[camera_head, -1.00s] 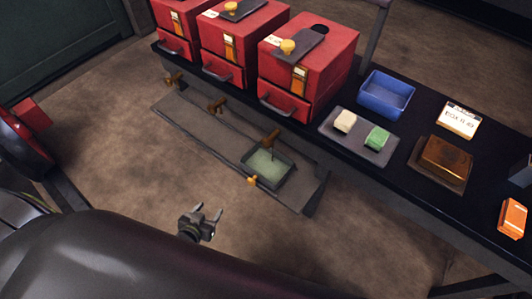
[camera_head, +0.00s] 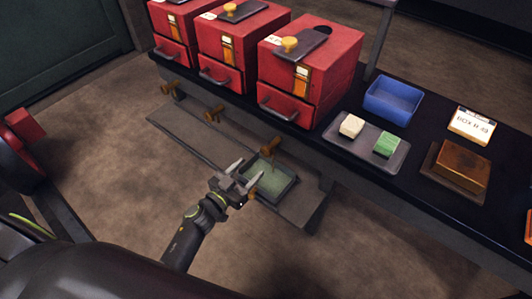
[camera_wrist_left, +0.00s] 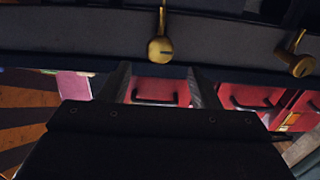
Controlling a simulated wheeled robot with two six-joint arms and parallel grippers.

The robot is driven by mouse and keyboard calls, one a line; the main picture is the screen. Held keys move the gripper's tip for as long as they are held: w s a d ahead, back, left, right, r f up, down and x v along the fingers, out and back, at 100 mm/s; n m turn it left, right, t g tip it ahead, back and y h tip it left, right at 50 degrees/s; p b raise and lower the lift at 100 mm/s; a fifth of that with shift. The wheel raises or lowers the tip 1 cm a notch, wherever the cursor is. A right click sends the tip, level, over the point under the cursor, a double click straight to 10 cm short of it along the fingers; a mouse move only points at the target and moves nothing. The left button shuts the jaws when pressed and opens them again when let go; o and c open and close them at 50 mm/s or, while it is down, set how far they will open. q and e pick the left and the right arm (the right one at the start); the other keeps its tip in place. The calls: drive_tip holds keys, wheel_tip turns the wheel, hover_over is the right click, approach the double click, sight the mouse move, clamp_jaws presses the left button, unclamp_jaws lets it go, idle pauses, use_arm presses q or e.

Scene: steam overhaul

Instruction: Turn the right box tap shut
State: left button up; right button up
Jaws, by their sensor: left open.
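The right box tap (camera_head: 271,146) is a brass tap on the bench front below the rightmost red box (camera_head: 315,65). In the left wrist view, a brass tap (camera_wrist_left: 160,50), apparently the same one, sits just beyond my fingers. My left gripper (camera_head: 246,172) is open and empty, its fingers pointing at the bench, a little in front of and below that tap. I see no contact with it. A dark tray (camera_head: 290,190) with pale green contents lies below the tap, partly hidden by my gripper. Whether anything flows is too small to tell. My right gripper is not in view.
Two more brass taps, left (camera_head: 170,88) and middle (camera_head: 213,113), stick out from the bench front. A low dark shelf (camera_head: 185,140) runs beneath. A blue bin (camera_head: 392,98) and a soap tray (camera_head: 338,150) stand on the bench. Floor in front is clear.

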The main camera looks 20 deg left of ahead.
sight(264, 154)
use_arm(q)
drive_tip(key=b+x, duration=0.1)
drive_tip(key=x, duration=0.8)
drive_tip(key=shift+w+b, duration=0.15)
drive_tip(key=shift+b, duration=0.25)
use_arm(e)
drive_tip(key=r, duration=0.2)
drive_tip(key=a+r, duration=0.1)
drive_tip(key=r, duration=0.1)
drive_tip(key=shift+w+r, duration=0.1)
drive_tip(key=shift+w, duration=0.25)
use_arm(q)
drive_tip(key=c, duration=0.9)
drive_tip(key=shift+c, duration=0.2)
